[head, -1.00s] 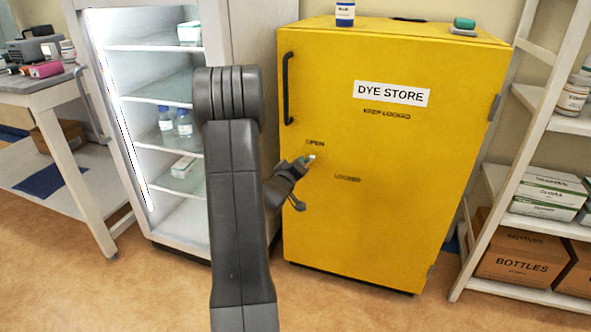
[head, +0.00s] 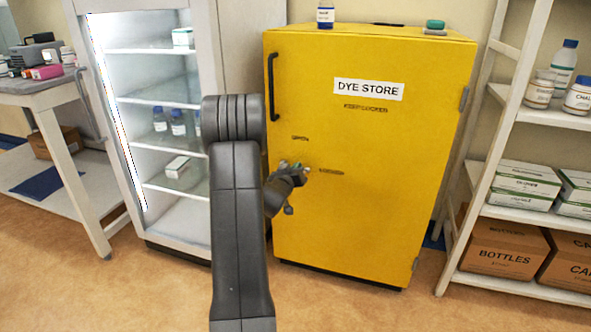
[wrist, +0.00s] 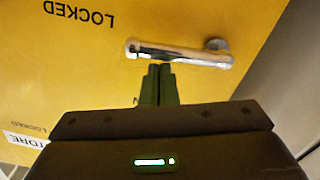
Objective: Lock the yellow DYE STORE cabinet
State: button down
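The yellow DYE STORE cabinet (head: 375,215) stands upright with its door closed; it also fills much of the wrist view (wrist: 150,20). Its silver lever (wrist: 180,53) lies nearly level across the wrist view, which sees the door upside down. The lever's free end points toward the LOCKED mark (wrist: 80,14). My gripper (head: 301,169) is at the lever, between the OPEN mark (head: 300,138) and the LOCKED mark. In the wrist view my gripper's fingers (wrist: 158,70) are together, empty, against or very near the lever's upper side. Contact is hard to tell. The head view hides most of the lever.
A black pull handle (head: 271,87) is on the door's upper left. A lit open-fronted fridge (head: 150,215) stands left of the cabinet, and a white shelf rack (head: 515,212) with boxes stands right. A bottle (head: 325,15) is on the cabinet top. Floor in front is clear.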

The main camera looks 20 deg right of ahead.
jog(key=shift+s+d+f, duration=0.1)
jog(key=shift+f, duration=0.45)
dwell(0.4)
